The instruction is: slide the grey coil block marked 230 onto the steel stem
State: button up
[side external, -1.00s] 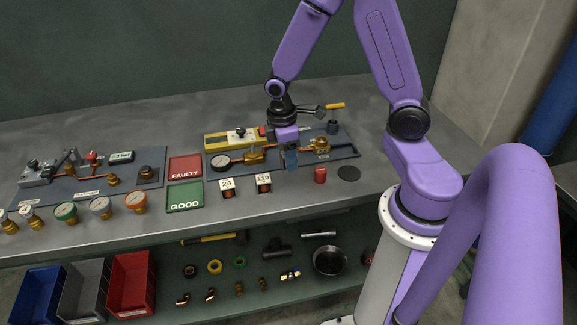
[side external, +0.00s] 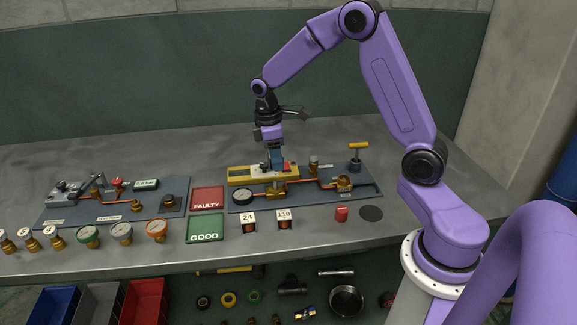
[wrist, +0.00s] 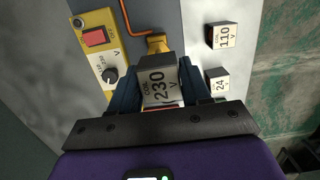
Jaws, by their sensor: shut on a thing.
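My gripper (side external: 276,160) is shut on the grey coil block (wrist: 160,86), which is marked COIL 230 V. In the wrist view the block sits between the two blue fingers, its label facing the camera. In the side external view the gripper points down over the yellow box, and the block cannot be made out. A brass fitting (wrist: 157,43) shows just beyond the block in the wrist view. I cannot make out the steel stem for certain in either view; the block or fingers may hide it.
The yellow box (side external: 245,176) has a red switch (wrist: 95,37) and a black dial (wrist: 109,75). Coil blocks 24 (side external: 247,219) and 110 (side external: 284,216) stand on the bench in front. A T-handled tool (side external: 357,155) stands upright on the board's right. FAULTY (side external: 207,191) and GOOD (side external: 205,236) trays lie left.

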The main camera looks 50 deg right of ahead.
jog(key=shift+w+d+f, duration=0.1)
jog(key=shift+w, duration=0.25)
jog(key=shift+f, duration=2.05)
jog(key=shift+f, duration=1.9)
jog(key=o, duration=1.4)
jog(key=shift+r, duration=0.1)
jog(key=shift+r, duration=3.45)
